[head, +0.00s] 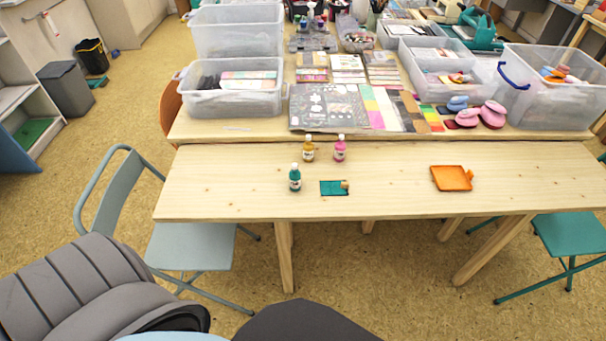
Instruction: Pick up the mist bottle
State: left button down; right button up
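Three small bottles with white caps stand upright on the front wooden table. A teal bottle (295,180) is nearest me, an amber bottle (308,150) is behind it, and a pink bottle (340,150) is beside the amber one to the right. No marking that I can read tells which is the mist bottle. A teal inkpad (333,188) with a small wooden piece on its right end lies right of the teal bottle. An orange inkpad or tray (451,178) lies further right. Neither of my grippers is in view.
The front table (220,190) is clear to the left and between the two pads. Behind it, a second table holds a clear bin (225,100), card sheets (327,108) and another bin (550,90). A folding chair (190,247) stands at the left front.

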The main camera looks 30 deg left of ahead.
aim_at(294, 177)
jog(key=u, duration=0.9)
jog(key=k, duration=0.35)
jog(key=z, duration=1)
jog(key=k, duration=0.95)
jog(key=z, duration=1)
jog(key=i, duration=1.55)
jog(key=u, duration=0.35)
jog(key=i, duration=1.1)
jog(key=u, duration=1.6)
jog(key=i, duration=0.9)
jog(key=u, duration=0.85)
